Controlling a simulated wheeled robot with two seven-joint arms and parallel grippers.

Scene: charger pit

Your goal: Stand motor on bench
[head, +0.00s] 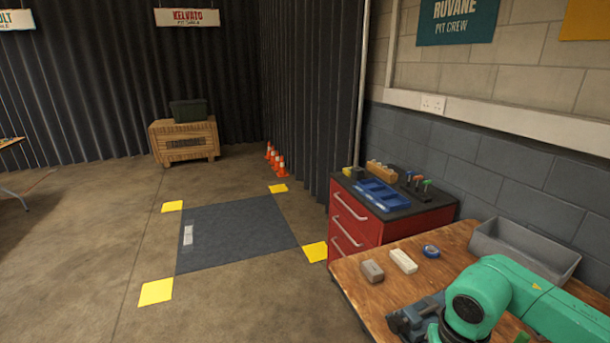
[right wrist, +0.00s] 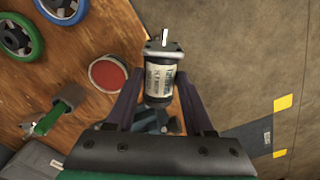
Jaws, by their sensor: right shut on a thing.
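The motor (right wrist: 160,85) is a black cylinder with a white printed label, a silver end plate and a thin shaft. In the right wrist view its shaft end points to the top of the picture. My right gripper (right wrist: 159,79) is shut on the motor, one dark purple finger on each side. The wooden bench (right wrist: 85,35) is behind and to the left of it. I cannot tell the motor's height above the bench. In the head view the bench (head: 345,270) is at the lower right; the motor does not show there. My left gripper is in neither view.
Two blocks, grey (head: 372,271) and white (head: 403,262), blue tape (head: 430,250) and a grey bin (head: 525,245) are on the bench. The wrist view shows a red-topped round tin (right wrist: 108,75), wheels (right wrist: 18,43) and a green-handled tool (right wrist: 68,100). A red drawer cabinet (head: 350,225) stands beyond.

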